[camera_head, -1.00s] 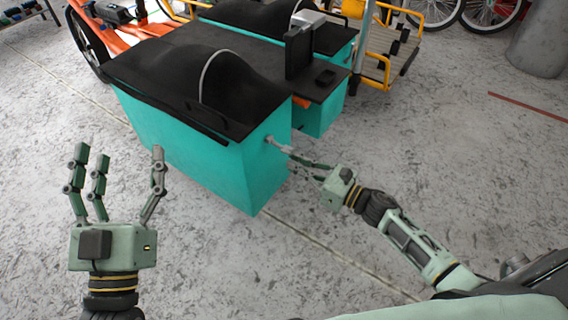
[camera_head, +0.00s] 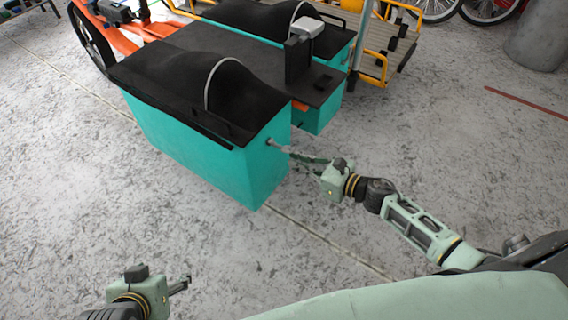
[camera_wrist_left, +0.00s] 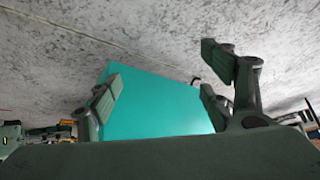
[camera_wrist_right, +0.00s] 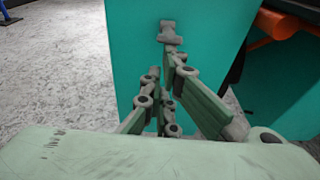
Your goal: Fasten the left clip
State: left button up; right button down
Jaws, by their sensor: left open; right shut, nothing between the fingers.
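The teal box (camera_head: 205,145) with a black cover (camera_head: 180,75) is part of the cargo bike. No left clip can be clearly made out on it. My right gripper (camera_head: 272,143) is shut with nothing between its fingers. Its tips are at the box's right end face, close to or touching it. In the right wrist view its fingertips (camera_wrist_right: 172,40) meet in front of the teal panel. My left gripper (camera_head: 180,286) is low at the left, away from the box, its fingers pointing right. In the left wrist view its open fingers (camera_wrist_left: 160,78) frame the box, apart from it.
A second teal box (camera_head: 318,115) stands behind the first. An orange bike frame (camera_head: 135,35) is at the back left. A grey pillar (camera_head: 540,35) stands back right. The floor in front is clear.

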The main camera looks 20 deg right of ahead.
pick_arm(q)
jog(key=s+a+f+g+p, duration=0.15)
jog(key=s+f+p, duration=0.3)
jog(key=f, duration=0.65)
jog(key=s+f+g+p, duration=0.3)
jog(key=s+f, duration=0.2)
jog(key=f, duration=0.6)
pick_arm(e)
notch_tip(320, 180, up, 6)
jog(key=g+h+p, duration=0.3)
jog(key=g+p, duration=0.1)
jog(key=p, duration=0.9)
jog(key=shift+f, duration=0.15)
notch_tip(320, 180, up, 4)
jog(key=p, duration=0.4)
send_over(292, 151)
pick_arm(q)
jog(key=s+a+r, duration=0.1)
jog(key=s+r, duration=0.1)
jog(key=s, duration=0.5)
jog(key=s+a+r, duration=0.1)
jog(key=s+a, duration=0.1)
jog(key=s, duration=0.6)
jog(key=shift+s+a+r+g+y, duration=0.15)
jog(key=shift+s+r+g+y, duration=0.15)
jog(key=shift+r+g+y, duration=0.15)
pick_arm(e)
jog(key=shift+w+a+r, duration=0.15)
jog(key=shift+a+r, duration=0.1)
jog(key=shift+r, duration=0.05)
